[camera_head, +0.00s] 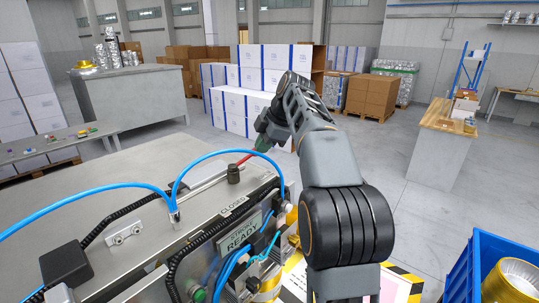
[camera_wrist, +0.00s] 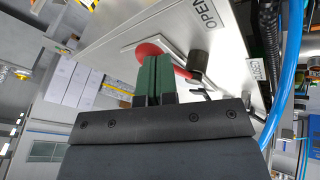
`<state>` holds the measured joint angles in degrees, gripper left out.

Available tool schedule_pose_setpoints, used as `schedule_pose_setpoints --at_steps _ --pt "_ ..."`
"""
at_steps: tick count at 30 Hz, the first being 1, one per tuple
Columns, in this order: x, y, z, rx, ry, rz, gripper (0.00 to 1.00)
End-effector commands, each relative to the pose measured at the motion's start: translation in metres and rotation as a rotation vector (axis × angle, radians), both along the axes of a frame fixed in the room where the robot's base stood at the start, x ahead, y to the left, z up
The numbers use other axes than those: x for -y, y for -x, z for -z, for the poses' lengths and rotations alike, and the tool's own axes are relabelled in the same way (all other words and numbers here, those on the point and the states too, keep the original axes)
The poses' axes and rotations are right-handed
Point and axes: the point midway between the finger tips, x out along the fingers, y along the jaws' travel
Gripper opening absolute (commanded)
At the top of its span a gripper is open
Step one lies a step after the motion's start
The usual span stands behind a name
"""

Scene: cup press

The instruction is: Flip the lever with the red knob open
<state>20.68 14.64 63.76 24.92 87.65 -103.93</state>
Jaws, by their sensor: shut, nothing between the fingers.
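The lever is a red bar on a black pivot (camera_head: 233,174) on top of the grey machine. In the head view its red arm (camera_head: 243,158) points away from the pivot, toward the upper right. In the wrist view the red knob (camera_wrist: 149,50) shows partly behind my fingers, and the black pivot (camera_wrist: 198,64) is to their right. My gripper (camera_head: 264,136) is at the lever's far end, its green fingers (camera_wrist: 153,72) shut with nothing between them. They overlap the knob in view; I cannot tell whether they touch it.
An OPEN label (camera_wrist: 208,14) and a CLOSED label (camera_head: 232,206) are on the machine. Blue hoses (camera_head: 100,187) arch over its top (camera_head: 80,220). A blue crate (camera_head: 490,255) stands at the lower right. White boxes (camera_head: 240,105) stand behind.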

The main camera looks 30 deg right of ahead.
Motion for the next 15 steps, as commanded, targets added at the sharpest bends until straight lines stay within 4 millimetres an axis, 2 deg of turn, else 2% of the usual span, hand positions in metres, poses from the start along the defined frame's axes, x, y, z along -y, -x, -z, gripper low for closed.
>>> schedule_pose_setpoints --at_steps 8,15 --pt "0.003 0.002 -0.002 0.001 0.0 0.003 0.0" --pt "0.006 0.022 -0.022 0.003 0.001 -0.01 0.0"
